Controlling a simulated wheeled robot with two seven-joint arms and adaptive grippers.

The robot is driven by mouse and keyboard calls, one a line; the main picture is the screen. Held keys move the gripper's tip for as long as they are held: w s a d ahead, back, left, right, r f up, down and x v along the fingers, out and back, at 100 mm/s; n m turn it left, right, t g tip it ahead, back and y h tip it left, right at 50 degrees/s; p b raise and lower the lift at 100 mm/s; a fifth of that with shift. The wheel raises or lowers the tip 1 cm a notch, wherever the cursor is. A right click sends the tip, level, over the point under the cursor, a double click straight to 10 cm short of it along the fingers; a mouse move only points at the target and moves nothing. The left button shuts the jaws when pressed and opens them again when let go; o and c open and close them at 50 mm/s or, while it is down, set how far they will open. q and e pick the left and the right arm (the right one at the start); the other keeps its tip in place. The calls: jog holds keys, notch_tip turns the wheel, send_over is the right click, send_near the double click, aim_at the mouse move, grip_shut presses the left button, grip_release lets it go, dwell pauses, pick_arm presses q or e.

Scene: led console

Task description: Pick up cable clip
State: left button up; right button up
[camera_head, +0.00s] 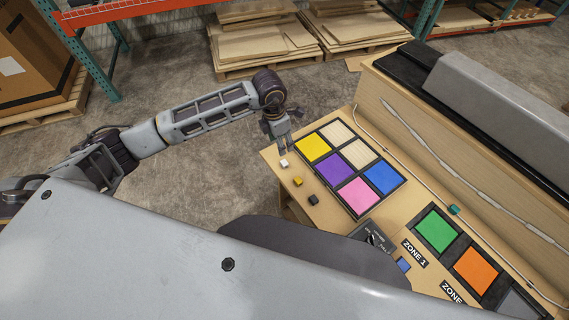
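A small teal piece (453,209) sits by the thin white cable (395,150) along the back of the table; it may be the cable clip, but it is too small to be sure. My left gripper (287,149) points down at the table's left end, beside the colored panel and just above a small white block (284,163). It is well apart from the teal piece. Its fingers are too small to tell whether they are open or shut. My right gripper is out of view.
The wooden table (337,218) carries a colored panel (352,141), a yellow block (298,180), a dark block (313,199), a blue block (403,264), a knob box (371,237) and green and orange zone tiles (437,231). A raised ledge bounds the back.

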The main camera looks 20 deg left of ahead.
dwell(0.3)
pick_arm(q)
send_over(285, 163)
jog(key=f, duration=0.4)
jog(key=f+p, duration=0.1)
jog(key=f, duration=0.2)
jog(key=shift+s+a, duration=0.3)
jog(key=shift+f, duration=0.8)
jog(key=shift+w+f, duration=0.1)
jog(key=shift+f, duration=0.05)
